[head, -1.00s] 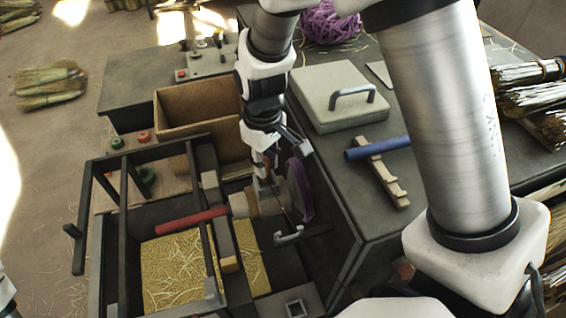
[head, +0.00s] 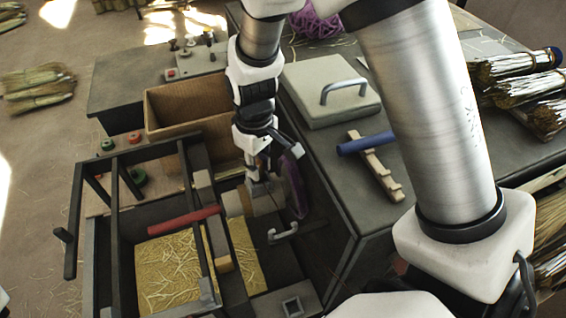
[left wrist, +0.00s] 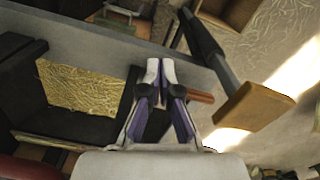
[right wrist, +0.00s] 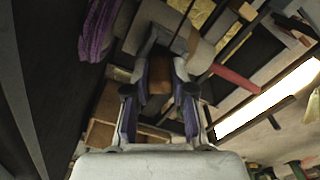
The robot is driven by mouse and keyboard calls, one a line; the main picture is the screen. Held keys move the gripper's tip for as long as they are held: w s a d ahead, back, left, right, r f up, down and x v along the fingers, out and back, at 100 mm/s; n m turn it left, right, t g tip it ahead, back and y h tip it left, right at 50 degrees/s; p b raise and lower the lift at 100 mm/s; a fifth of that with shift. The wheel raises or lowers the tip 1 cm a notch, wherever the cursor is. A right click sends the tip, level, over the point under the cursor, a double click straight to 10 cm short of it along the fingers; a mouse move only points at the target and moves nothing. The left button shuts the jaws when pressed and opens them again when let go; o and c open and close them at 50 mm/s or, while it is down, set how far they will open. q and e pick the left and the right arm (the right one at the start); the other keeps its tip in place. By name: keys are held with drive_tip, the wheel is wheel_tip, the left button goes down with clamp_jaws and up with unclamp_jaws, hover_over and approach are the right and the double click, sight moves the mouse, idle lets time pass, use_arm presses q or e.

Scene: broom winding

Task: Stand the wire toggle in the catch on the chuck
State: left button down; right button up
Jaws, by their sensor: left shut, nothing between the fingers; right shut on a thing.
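The chuck (head: 268,203) is a pale, drum-like part below my right gripper in the head view, with a purple disc (head: 297,187) at its right. My right gripper (head: 257,183) points down at the chuck and is shut on a small part, seemingly the wire toggle. In the right wrist view the fingers (right wrist: 160,70) close in front of the pale chuck (right wrist: 203,58). My left gripper (left wrist: 160,70) is shut and empty in the left wrist view.
A red bar (head: 184,219) lies left of the chuck, over a dark frame (head: 72,215) and straw-filled tray (head: 165,275). A cardboard box (head: 180,108) stands behind. The bench at right holds a handled lid (head: 322,92), a blue rod (head: 365,144) and broom bundles (head: 515,65).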

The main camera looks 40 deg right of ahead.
drive_tip(key=o, duration=0.9)
drive_tip(key=shift+o, duration=0.2)
wheel_tip(320, 180, up, 12)
drive_tip(key=shift+s, duration=0.1)
